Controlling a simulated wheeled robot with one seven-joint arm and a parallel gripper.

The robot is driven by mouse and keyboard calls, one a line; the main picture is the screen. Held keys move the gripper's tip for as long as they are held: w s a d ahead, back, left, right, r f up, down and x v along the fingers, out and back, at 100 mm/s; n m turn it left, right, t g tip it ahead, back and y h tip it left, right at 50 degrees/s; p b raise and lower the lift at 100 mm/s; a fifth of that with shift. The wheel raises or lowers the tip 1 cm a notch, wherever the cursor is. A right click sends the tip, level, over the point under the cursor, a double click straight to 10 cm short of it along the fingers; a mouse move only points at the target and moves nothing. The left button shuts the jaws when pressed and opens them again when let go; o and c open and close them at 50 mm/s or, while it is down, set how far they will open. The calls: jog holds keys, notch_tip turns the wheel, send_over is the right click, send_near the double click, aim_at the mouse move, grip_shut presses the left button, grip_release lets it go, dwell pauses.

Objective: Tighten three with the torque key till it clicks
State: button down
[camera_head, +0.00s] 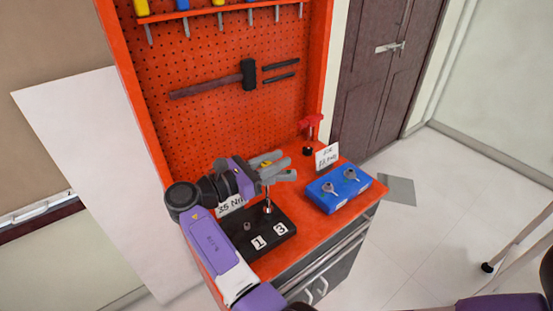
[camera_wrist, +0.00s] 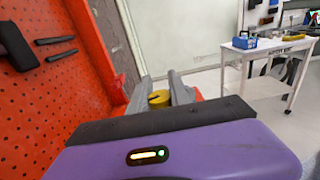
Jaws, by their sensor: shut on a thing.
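My gripper (camera_head: 278,169) is shut on the torque key, whose yellow top (camera_head: 266,163) shows between the fingers. In the wrist view the yellow top (camera_wrist: 159,98) sits between the two grey fingertips (camera_wrist: 161,92). The key's metal shaft (camera_head: 268,195) points down, about upright, to the black plate (camera_head: 263,254) behind the label 3 (camera_head: 281,229). The shaft's lower end hides what is under it, so I cannot tell if it is seated. A bolt (camera_head: 247,227) stands on the plate behind the label 1 (camera_head: 258,243).
A 35 Nm card (camera_head: 230,206) stands behind the plate, partly covered by my arm. On the right of the red bench are a blue block (camera_head: 327,200) with two metal pieces, a second card (camera_head: 327,157) and a red-handled tool (camera_head: 310,123). An orange pegboard (camera_head: 215,115) rises behind.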

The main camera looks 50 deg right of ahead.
jog(key=shift+r+t+p, duration=0.1)
jog(key=shift+t+p, duration=0.2)
jog(key=shift+p, duration=0.2)
dwell(0.3)
jog(key=shift+r+p, duration=0.35)
jog(key=shift+p, duration=0.1)
jog(key=shift+w+r+n+t+p, duration=0.1)
jog(key=shift+r+n+t+p, duration=0.2)
jog(key=shift+r+p, duration=0.9)
jog(key=shift+w+r+n+t+p, duration=0.1)
jog(key=shift+r+n+t+p, duration=0.4)
jog(key=shift+p, duration=1.1)
jog(key=shift+d+r+h+p, duration=0.1)
jog(key=shift+r+h+p, duration=0.2)
jog(key=shift+r+p, duration=0.1)
